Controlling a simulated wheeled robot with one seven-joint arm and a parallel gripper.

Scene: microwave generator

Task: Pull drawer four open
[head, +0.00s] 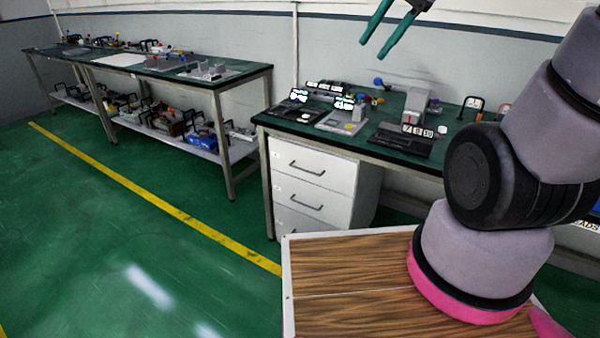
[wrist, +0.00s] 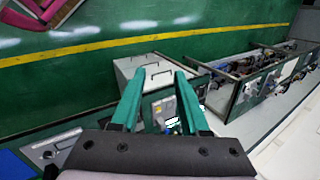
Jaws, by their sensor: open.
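The white drawer cabinet (head: 340,185) stands under the near end of the green workbench. Three drawer fronts with dark bar handles show in the head view: the top one (head: 307,175), the middle one (head: 300,203) and a lower one (head: 293,228). All three look shut. Their number marks are too small to read, and anything lower is hidden behind the wooden top, so I cannot pick out drawer four. My gripper (head: 372,50) is open and empty, high above the bench and well apart from the cabinet. The wrist view shows the cabinet (wrist: 130,67) beyond the open fingers (wrist: 161,72).
The workbench (head: 385,150) carries several devices, including a grey press-like unit (head: 416,106). A wooden top (head: 350,275) stands in front, partly covering the cabinet's lower part. Another bench (head: 245,75) stands to the left. The green floor (head: 130,240) left of the cabinet is clear.

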